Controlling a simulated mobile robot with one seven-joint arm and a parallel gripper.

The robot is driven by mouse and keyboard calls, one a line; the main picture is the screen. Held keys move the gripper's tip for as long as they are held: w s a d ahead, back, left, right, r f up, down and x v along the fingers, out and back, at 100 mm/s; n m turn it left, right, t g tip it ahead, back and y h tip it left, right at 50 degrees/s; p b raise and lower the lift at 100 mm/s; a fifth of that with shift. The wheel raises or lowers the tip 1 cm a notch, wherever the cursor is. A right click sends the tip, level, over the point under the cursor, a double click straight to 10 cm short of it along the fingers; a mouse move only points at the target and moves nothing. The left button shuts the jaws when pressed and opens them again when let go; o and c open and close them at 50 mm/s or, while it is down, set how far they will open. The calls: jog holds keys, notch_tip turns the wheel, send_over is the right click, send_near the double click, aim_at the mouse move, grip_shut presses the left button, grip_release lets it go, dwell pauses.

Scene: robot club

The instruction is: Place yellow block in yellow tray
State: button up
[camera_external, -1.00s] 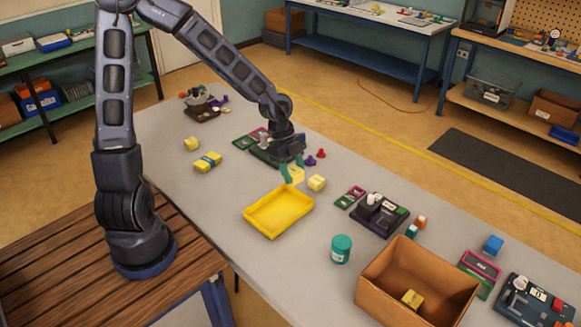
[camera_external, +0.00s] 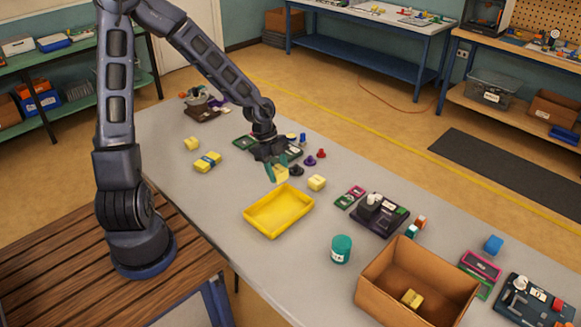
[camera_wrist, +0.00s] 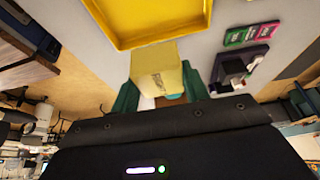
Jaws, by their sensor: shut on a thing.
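My gripper (camera_external: 277,174) has green fingers and is shut on a yellow block (camera_external: 281,174), held just behind the far-left edge of the yellow tray (camera_external: 250,218). In the wrist view the block (camera_wrist: 156,66) sits between the green fingers, close to the tray's rim (camera_wrist: 160,36). The tray lies on the grey table and looks empty. Another yellow block (camera_external: 317,183) lies on the table right of the tray. More yellow blocks lie to the left, one plain (camera_external: 191,144) and one with a blue band (camera_external: 207,162).
A teal jar (camera_external: 341,249) stands right of the tray. An open cardboard box (camera_external: 440,290) with a yellow block (camera_external: 412,299) inside stands at front right. A dark device (camera_external: 380,215) and small purple and red pieces (camera_external: 316,157) lie beyond the tray.

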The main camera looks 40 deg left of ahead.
aim_at(282, 214)
notch_tip(282, 214, down, 16)
jog(key=shift+r, duration=0.2)
dwell(0.5)
jog(key=shift+f, duration=0.15)
jog(key=o, duration=1)
